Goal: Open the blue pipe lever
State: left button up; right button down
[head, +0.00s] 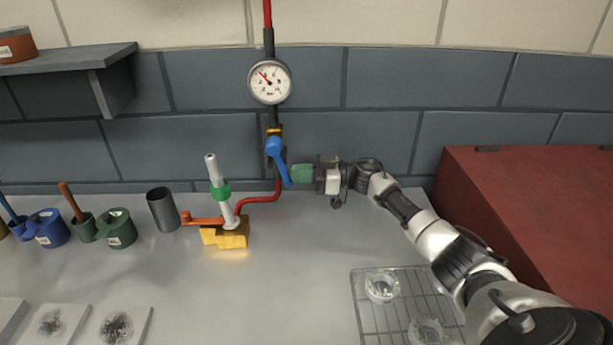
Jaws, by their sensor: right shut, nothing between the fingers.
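The blue pipe lever (278,158) is on the dark vertical pipe at the wall, below the round gauge (270,81). It hangs downward, tilted slightly to the right at its lower end. My right gripper (293,174) reaches in from the right, with green fingertips beside the lever's lower end. The fingers look shut with nothing held. The tips appear to touch or nearly touch the lever; I cannot tell which. My left gripper is not in view.
A yellow-based device (232,234) with a white tube and green ring stands left of the pipe, joined by a red hose (262,198). A grey cup (163,210) stands further left. A wire rack (366,312) with glass dishes and a red box (530,210) are at right.

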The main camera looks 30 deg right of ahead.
jog(key=shift+w+a+f+t+y+b, duration=0.3)
jog(key=shift+a+f+y+b, duration=0.05)
jog(key=shift+a+y+b, duration=0.15)
jog(key=shift+w+a+f+t+y+b, duration=0.3)
jog(key=shift+a+f+y+b, duration=0.1)
jog(key=shift+a, duration=0.1)
jog(key=r+b+v, duration=0.2)
jog(key=v, duration=1.1)
jog(key=shift+d+r+b, duration=0.2)
jog(key=shift+r+b, duration=0.1)
jog(key=shift+b, duration=0.1)
jog(key=shift+s, duration=0.15)
